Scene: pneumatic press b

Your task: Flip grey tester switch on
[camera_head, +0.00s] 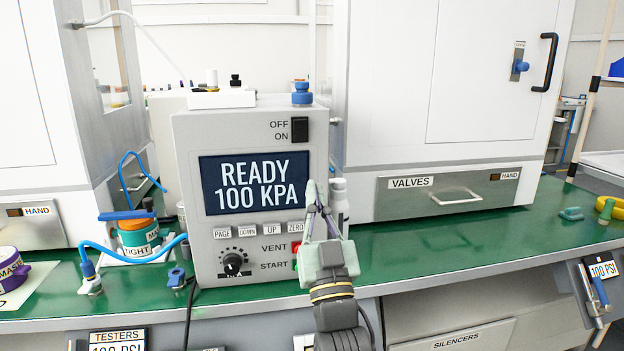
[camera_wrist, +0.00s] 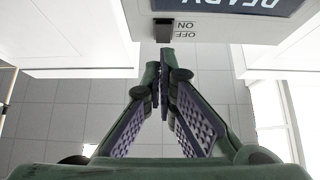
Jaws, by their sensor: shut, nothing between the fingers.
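The grey tester (camera_head: 185,210) stands on the green bench, its screen (camera_head: 254,183) lit with "READY 100 KPA". Its black switch (camera_head: 300,130) is at the upper right of the front face, beside the words OFF and ON. I cannot tell which way the switch is tipped. My gripper (camera_head: 317,190) is shut and empty, below and slightly right of the switch, near the tester's right edge. In the wrist view the switch (camera_wrist: 163,31) shows upside down, just beyond the fingertips (camera_wrist: 164,62). I cannot tell whether they touch it. My gripper hides part of the lower right buttons.
A blue knob (camera_head: 302,94) and a small white block (camera_head: 222,98) sit on top of the tester. White cabinets flank it, the right one with a VALVES drawer (camera_head: 446,195). The bench at right is mostly clear.

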